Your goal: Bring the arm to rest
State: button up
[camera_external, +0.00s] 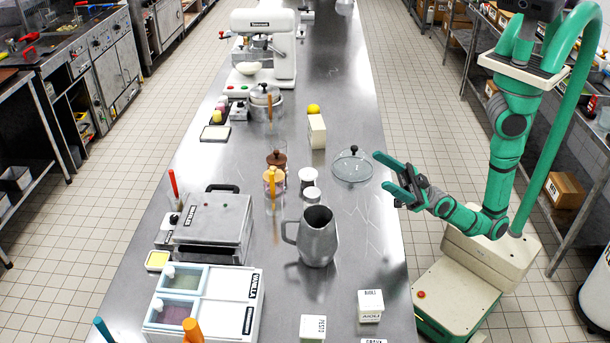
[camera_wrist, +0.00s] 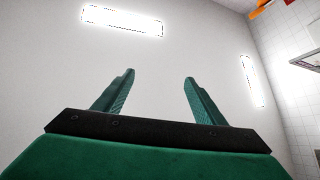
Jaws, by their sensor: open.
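My gripper (camera_external: 391,178) is open and empty, held at the right edge of the long steel counter (camera_external: 350,90). My green arm is bent, with the gripper reaching toward the counter. In the wrist view the two green fingers of my gripper (camera_wrist: 158,98) stand apart with nothing between them.
A glass lid (camera_external: 351,168) with a dark knob lies on the counter just left of my gripper. A metal pitcher (camera_external: 318,238), a waffle-iron-like appliance (camera_external: 212,225) and a white mixer (camera_external: 270,45) stand further left. Shelving (camera_external: 580,130) stands behind my arm.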

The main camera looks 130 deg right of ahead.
jog(key=s+a+f+m+g+y, duration=0.1)
jog(key=s+a+f+g, duration=0.2)
jog(key=f, duration=0.4)
jog(key=s+a+f+m+y, duration=0.15)
jog(key=s+a+f, duration=0.25)
jog(key=f, duration=0.4)
jog(key=s+a+f+g+y, duration=0.2)
jog(key=s+a+f, duration=0.15)
jog(key=f, duration=0.35)
jog(key=s+f+n+g+y, duration=0.1)
jog(key=s+f+g+y, duration=0.1)
jog(key=s+f, duration=0.3)
jog(key=s+f+n+g+y, duration=0.1)
jog(key=s+f, duration=0.4)
jog(key=s, duration=0.8)
jog(key=shift+a+f+g+y, duration=0.2)
jog(key=shift+g+y, duration=0.3)
jog(key=shift+y, duration=0.15)
